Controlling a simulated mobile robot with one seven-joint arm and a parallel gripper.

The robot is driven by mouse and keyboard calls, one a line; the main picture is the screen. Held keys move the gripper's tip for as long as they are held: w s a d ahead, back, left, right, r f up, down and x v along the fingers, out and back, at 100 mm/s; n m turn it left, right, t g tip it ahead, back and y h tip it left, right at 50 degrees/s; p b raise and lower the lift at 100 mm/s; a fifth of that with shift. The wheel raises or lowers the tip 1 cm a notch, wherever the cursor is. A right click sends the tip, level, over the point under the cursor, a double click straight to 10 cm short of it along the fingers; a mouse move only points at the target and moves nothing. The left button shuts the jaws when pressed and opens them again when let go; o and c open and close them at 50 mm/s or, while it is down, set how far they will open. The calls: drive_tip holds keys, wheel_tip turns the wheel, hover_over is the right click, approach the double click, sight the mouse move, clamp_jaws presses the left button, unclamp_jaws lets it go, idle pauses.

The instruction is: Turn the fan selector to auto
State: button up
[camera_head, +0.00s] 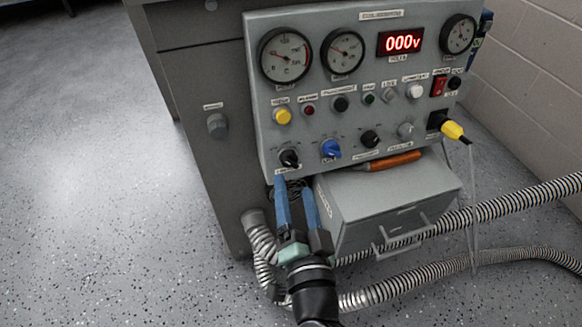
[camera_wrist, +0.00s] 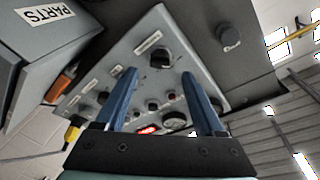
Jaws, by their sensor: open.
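A sloped grey control panel (camera_head: 300,108) carries several knobs; their labels are too small to read, so I cannot tell for sure which is the fan selector. A black pointer knob (camera_head: 289,158) sits at its lower left, with a blue knob (camera_head: 331,149) and another black knob (camera_head: 370,138) to its right. My gripper (camera_head: 293,184) has two blue fingers, open and empty, pointing up just below the lower-left black knob. In the wrist view that knob (camera_wrist: 161,58) appears between and beyond the fingertips (camera_wrist: 158,73); they look apart from it.
A grey parts box (camera_head: 385,205) stands right of my gripper, with an orange-handled tool (camera_head: 396,161) behind it. A corrugated hose (camera_head: 400,292) runs along the speckled floor. A yellow plug (camera_head: 453,130) is at the panel's right. A grey side knob (camera_head: 217,125) is on the left cabinet face.

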sight(290, 166)
drive_tip(key=w, duration=0.5)
drive_tip(key=shift+w+a, duration=0.3)
drive_tip(key=shift+a, duration=0.1)
clamp_jaws()
